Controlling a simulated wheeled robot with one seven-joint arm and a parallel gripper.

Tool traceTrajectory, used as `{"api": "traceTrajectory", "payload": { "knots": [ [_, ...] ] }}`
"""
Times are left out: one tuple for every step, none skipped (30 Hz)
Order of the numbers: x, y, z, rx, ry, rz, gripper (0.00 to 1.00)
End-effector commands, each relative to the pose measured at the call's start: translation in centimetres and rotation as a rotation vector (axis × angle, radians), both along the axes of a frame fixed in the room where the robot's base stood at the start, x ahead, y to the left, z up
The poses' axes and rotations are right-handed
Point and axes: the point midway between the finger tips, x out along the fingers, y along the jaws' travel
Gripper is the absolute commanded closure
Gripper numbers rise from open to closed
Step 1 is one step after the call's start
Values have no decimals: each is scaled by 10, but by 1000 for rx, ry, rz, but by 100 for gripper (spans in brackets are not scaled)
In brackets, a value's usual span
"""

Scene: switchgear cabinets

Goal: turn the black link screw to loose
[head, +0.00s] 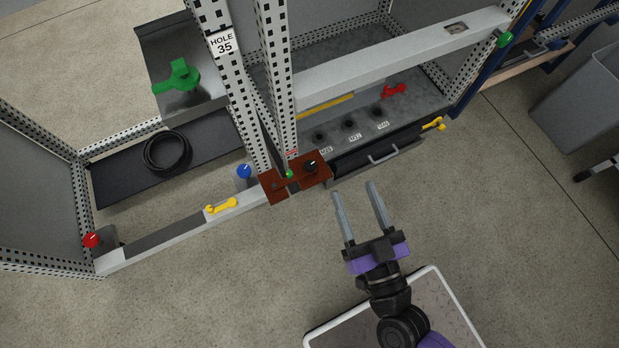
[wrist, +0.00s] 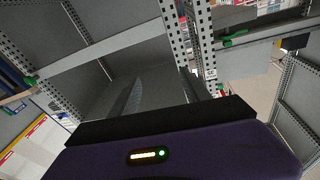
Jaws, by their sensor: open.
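The black link screw (head: 310,166) shows in the head view as a small dark knob on the right part of a red-brown plate (head: 270,185) at the foot of the perforated posts. A small green knob (head: 289,174) sits on the same plate to its left. How far the screw is turned is too small to tell. My gripper (head: 353,188) is open and empty, its two long grey fingers apart, to the right of and below the plate in the picture. It touches nothing.
A blue knob (head: 244,171) and a yellow handle (head: 221,206) lie left of the plate. A black drawer front with a grey handle (head: 383,157) is to its right, with a yellow lever (head: 433,124). Perforated posts (head: 232,85) rise behind the plate. The floor in front is clear.

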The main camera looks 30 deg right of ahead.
Motion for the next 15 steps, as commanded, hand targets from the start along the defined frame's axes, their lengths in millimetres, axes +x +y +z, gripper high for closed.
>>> {"api": "traceTrajectory", "payload": {
  "knots": [
    [15,3,-40,6,-15,-22,45],
    [22,4,-54,8,-20,-39,45],
    [32,5,-73,9,-23,-65,45],
    [39,5,-87,9,-24,-84,45],
    [46,6,-101,9,-24,-102,45],
    [56,8,-120,8,-20,-127,45],
    [64,9,-135,6,-16,-148,45],
    [71,10,-149,4,-10,-168,45],
    [81,12,-168,0,0,-192,45],
    [88,14,-182,-2,10,-211,45],
    [94,16,-195,-8,20,-230,45],
    [103,18,-211,-14,33,-253,45],
    [109,20,-222,-19,45,-270,45],
    [114,22,-232,-24,57,-285,45],
    [121,24,-244,-32,72,-303,45]
  ]
}}
